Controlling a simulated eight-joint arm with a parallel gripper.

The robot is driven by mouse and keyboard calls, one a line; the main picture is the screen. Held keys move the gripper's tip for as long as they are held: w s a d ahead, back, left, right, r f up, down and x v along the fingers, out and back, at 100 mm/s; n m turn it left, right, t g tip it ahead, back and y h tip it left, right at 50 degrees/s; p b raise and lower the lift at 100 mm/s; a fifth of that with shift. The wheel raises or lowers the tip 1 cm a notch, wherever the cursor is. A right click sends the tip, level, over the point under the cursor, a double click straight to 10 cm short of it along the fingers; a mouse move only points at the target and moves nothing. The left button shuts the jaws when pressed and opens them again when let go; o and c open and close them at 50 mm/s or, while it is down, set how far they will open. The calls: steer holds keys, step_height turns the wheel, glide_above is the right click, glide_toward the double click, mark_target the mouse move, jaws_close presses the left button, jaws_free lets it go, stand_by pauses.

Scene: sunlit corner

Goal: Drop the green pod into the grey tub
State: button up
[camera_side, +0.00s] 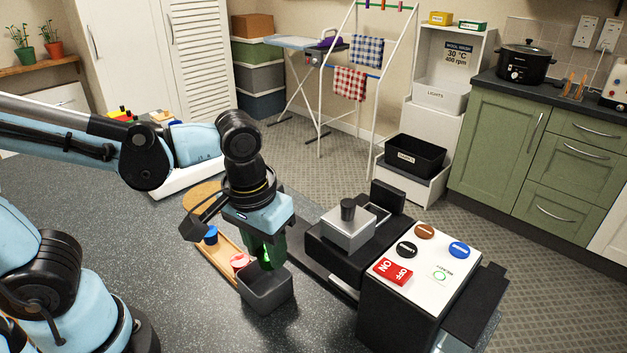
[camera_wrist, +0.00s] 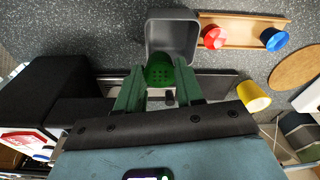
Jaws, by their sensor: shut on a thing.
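My gripper (camera_side: 264,246) (camera_wrist: 159,82) is shut on the green pod (camera_side: 268,259), which also shows between the fingers in the wrist view (camera_wrist: 159,71). The fingers are green too, so the pod's outline is hard to separate from them in the side view. The grey tub (camera_side: 267,300) stands open on the dark speckled counter, just below the pod. In the wrist view the pod overlaps the near edge of the tub (camera_wrist: 152,28). I cannot tell whether the pod is fully inside the rim line. The visible part of the tub floor looks empty.
A wooden tray (camera_side: 223,252) beside the tub carries a red (camera_side: 239,261) and a blue cup-shaped piece (camera_side: 211,235). A yellow one (camera_wrist: 254,97) shows in the wrist view. A black machine with a white button panel (camera_side: 428,262) stands to the right.

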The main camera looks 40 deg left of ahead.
steer(key=shift+f, duration=2.2)
steer(key=o, duration=1.1)
steer(key=shift+r, duration=0.2)
steer(key=shift+s+d+r, duration=0.1)
steer(key=shift+s+r, duration=0.15)
steer(key=shift+r, duration=1.7)
steer(key=shift+s+r, duration=0.2)
steer(key=shift+r, duration=1.75)
steer(key=shift+s+d+r, duration=0.1)
steer(key=shift+s+r, duration=0.15)
steer(key=shift+r, duration=1.7)
